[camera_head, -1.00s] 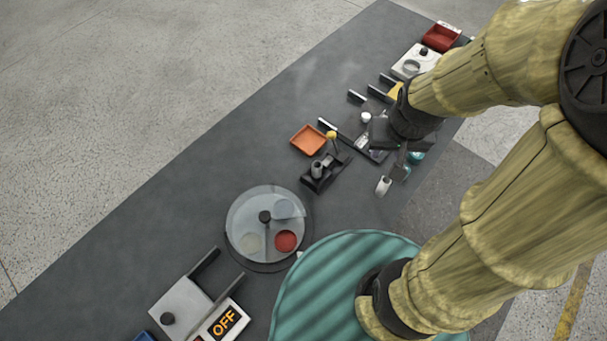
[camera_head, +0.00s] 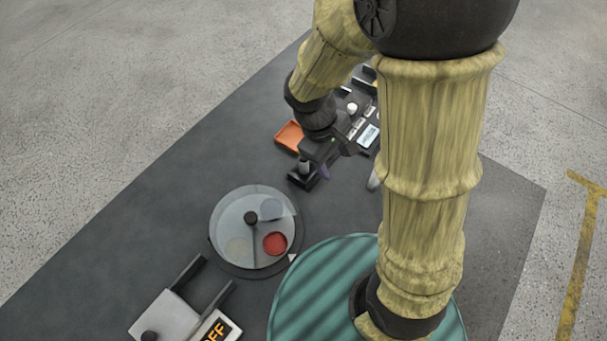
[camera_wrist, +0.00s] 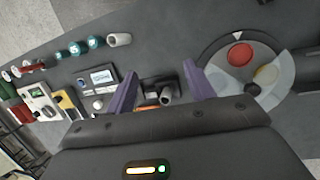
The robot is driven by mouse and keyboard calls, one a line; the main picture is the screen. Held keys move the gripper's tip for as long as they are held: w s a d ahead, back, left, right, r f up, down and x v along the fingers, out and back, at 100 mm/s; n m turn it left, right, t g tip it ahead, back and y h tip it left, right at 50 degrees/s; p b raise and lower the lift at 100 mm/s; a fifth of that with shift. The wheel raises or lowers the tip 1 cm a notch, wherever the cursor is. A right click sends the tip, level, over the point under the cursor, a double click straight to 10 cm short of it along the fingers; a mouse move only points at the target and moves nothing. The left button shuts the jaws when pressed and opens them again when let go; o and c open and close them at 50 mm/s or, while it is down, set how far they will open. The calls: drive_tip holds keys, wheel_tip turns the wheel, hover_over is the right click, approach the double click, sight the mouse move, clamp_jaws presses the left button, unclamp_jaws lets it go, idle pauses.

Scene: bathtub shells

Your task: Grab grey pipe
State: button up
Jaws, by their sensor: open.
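My gripper (camera_head: 322,165) is open and empty, just above a small black holder (camera_head: 303,180). Its two purple fingers (camera_wrist: 160,70) show in the wrist view, on either side of that holder. A short grey cylinder (camera_wrist: 165,96) with an open end stands in the holder, between the fingers and apart from them; its top also shows in the head view (camera_head: 304,166). A second, lighter grey pipe piece (camera_wrist: 119,39) is on the table away from the fingers; my arm partly hides it in the head view (camera_head: 373,180). I cannot tell which one is the named pipe.
An orange tray (camera_head: 289,136) is beside the holder. A round clear-lidded dish (camera_head: 254,227) with a red disc stands nearer. Black-and-grey devices (camera_wrist: 101,84) and teal cylinders (camera_wrist: 78,48) are close by. The dark table (camera_head: 150,210) is clear at left.

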sight(304, 166)
drive_tip(key=a+f+n+t+h+b, duration=0.2)
drive_tip(key=a+f+n+b, duration=0.1)
drive_tip(key=a+f+n, duration=0.1)
drive_tip(key=w+a+f+n+t+h+b, duration=0.1)
drive_tip(key=a+f+n+h+b, duration=0.1)
drive_tip(key=a+f+n+b, duration=0.1)
drive_tip(key=w+a+f+n+t+h+b, duration=0.1)
drive_tip(key=a+f+n+t+h+b, duration=0.1)
drive_tip(key=a+f+n+b, duration=0.1)
drive_tip(key=shift+w+a+f+n+t+h, duration=0.15)
drive_tip(key=shift+a+f+n, duration=0.1)
drive_tip(key=shift+a+n, duration=0.3)
drive_tip(key=shift+a+f+n+t+h, duration=0.1)
drive_tip(key=shift+a+f+n, duration=0.2)
drive_tip(key=shift+a, duration=0.35)
drive_tip(key=shift+w+a+f+n+t+h, duration=0.15)
drive_tip(key=shift+a+f+n, duration=0.1)
drive_tip(key=shift+a+n, duration=0.3)
drive_tip(key=a+n+t, duration=0.1)
drive_tip(key=a+n+t+b, duration=0.1)
drive_tip(key=a, duration=0.1)
drive_tip(key=a+f+t, duration=0.1)
drive_tip(key=a, duration=0.1)
drive_tip(key=shift+s+a+n+h, duration=0.25)
drive_tip(key=shift+s+n+h, duration=0.05)
drive_tip(key=shift+n, duration=0.1)
drive_tip(key=shift+d, duration=0.1)
